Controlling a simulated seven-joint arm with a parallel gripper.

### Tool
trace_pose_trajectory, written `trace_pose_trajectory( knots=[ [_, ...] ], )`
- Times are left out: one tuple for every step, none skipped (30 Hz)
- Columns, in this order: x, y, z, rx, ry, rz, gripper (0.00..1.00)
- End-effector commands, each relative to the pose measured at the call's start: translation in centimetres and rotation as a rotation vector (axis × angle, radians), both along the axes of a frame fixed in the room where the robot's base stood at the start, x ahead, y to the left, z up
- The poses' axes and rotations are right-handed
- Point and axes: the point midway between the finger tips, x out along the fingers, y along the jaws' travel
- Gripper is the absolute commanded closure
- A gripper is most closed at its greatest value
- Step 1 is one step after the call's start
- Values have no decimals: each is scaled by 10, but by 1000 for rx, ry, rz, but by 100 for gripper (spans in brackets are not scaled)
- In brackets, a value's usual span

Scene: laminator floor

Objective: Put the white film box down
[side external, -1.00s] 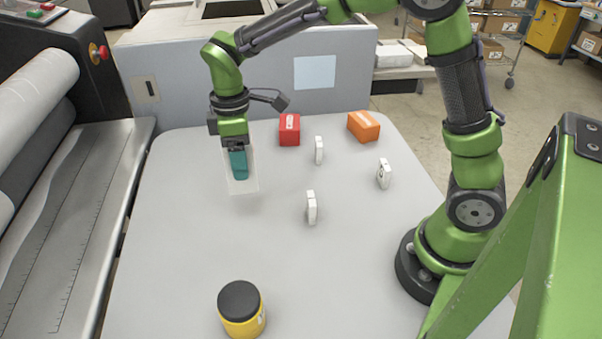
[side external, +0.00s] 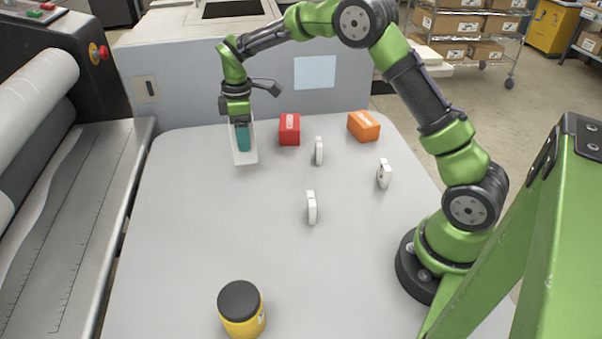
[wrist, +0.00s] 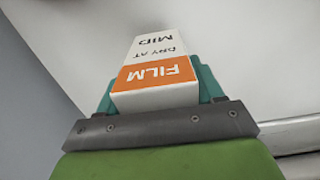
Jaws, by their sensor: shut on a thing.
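The white film box (side external: 245,157) is held in my gripper (side external: 243,140) at the far left of the grey table in the side view. It hangs below the teal fingers, and I cannot tell whether its bottom touches the table. The wrist view shows the film box (wrist: 162,60) between the teal pads, white with an orange band reading "FILM". My gripper is shut on it.
A red box (side external: 289,130) stands close to the right of the held box, and an orange box (side external: 363,126) farther right. Three small white upright pieces (side external: 319,151) stand mid-table. A yellow jar (side external: 242,318) with a dark lid is near the front. The table's (side external: 190,230) left front is clear.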

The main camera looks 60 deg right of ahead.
Motion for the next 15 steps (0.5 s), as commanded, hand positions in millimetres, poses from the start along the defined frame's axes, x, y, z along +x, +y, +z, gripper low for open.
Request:
trace_pose_trajectory(
  knots=[
    [11,0,-2,0,-1,-1,76],
    [16,0,-2,0,-1,-1,76],
    [21,-1,-3,0,-1,-1,76],
    [25,-1,-3,-1,-2,0,76],
    [29,-1,-3,-1,-1,-1,76],
    [33,-1,-3,-1,-3,-1,76],
    [35,-1,-3,-1,-2,-2,76],
    [37,-1,-3,-1,-1,-2,76],
    [39,-1,-3,-1,-2,-1,76],
    [40,-1,-3,-1,-2,-1,76],
    [41,-1,-4,-1,-2,-1,76],
    [41,-1,-6,-1,-1,-1,76],
    [41,-1,-9,0,0,-1,76],
    [41,-1,-13,-1,2,-1,76],
    [40,-1,-19,-1,2,-1,76]
  ],
)
